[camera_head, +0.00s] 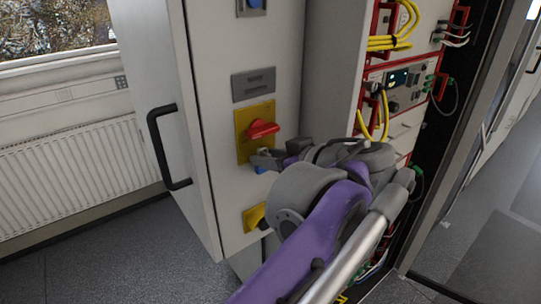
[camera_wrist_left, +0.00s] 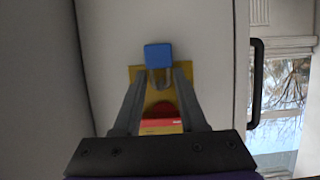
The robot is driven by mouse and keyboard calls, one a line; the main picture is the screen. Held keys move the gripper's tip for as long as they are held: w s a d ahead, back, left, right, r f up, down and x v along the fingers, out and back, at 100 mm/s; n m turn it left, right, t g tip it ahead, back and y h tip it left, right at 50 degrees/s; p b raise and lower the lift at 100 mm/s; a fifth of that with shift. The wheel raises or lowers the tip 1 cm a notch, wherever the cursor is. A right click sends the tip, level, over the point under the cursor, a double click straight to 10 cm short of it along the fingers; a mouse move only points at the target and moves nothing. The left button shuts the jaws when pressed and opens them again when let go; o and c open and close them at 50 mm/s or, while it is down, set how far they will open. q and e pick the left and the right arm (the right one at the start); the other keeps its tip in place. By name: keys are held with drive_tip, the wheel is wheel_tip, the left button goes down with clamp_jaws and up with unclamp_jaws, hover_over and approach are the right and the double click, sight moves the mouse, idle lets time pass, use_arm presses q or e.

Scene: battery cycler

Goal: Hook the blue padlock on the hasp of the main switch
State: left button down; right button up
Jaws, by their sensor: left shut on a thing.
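The main switch is a red rotary handle (camera_head: 262,129) on a yellow plate (camera_head: 243,145) on the cabinet front. The handle also shows in the left wrist view (camera_wrist_left: 162,110). The blue padlock (camera_wrist_left: 158,55) is at the tips of my left gripper (camera_wrist_left: 160,76), its shackle between the fingers and pointing toward the switch. My left gripper (camera_head: 265,160) is shut on the padlock. I cannot tell whether the shackle passes through the hasp, which is hidden.
A black door handle (camera_head: 160,148) is on the cabinet's left side. A grey label (camera_head: 253,84) is above the switch, and a second yellow plate (camera_head: 253,217) is below, partly behind my arm. Yellow cables (camera_head: 392,40) hang in the open rack at the right.

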idle(0.4)
use_arm(q)
drive_tip(key=shift+c, duration=1.9)
unclamp_jaws()
drive_tip(key=shift+s, duration=0.1)
drive_tip(key=v, duration=1)
drive_tip(key=s+a+f+m+g+h, duration=0.2)
drive_tip(key=a+f+m+g+h, duration=0.3)
drive_tip(key=a+f, duration=1.3)
drive_tip(key=s+a+f+h, duration=0.1)
drive_tip(key=s+a+f, duration=0.1)
drive_tip(key=f, duration=0.5)
drive_tip(key=s+a+f+m+h, duration=0.1)
drive_tip(key=s+a+f, duration=0.1)
drive_tip(key=s+f, duration=0.2)
drive_tip(key=s+a+f+m+h, duration=0.1)
drive_tip(key=s+a+f, duration=0.1)
drive_tip(key=f, duration=0.7)
drive_tip(key=shift+s+f, duration=0.3)
drive_tip(key=shift+s, duration=0.55)
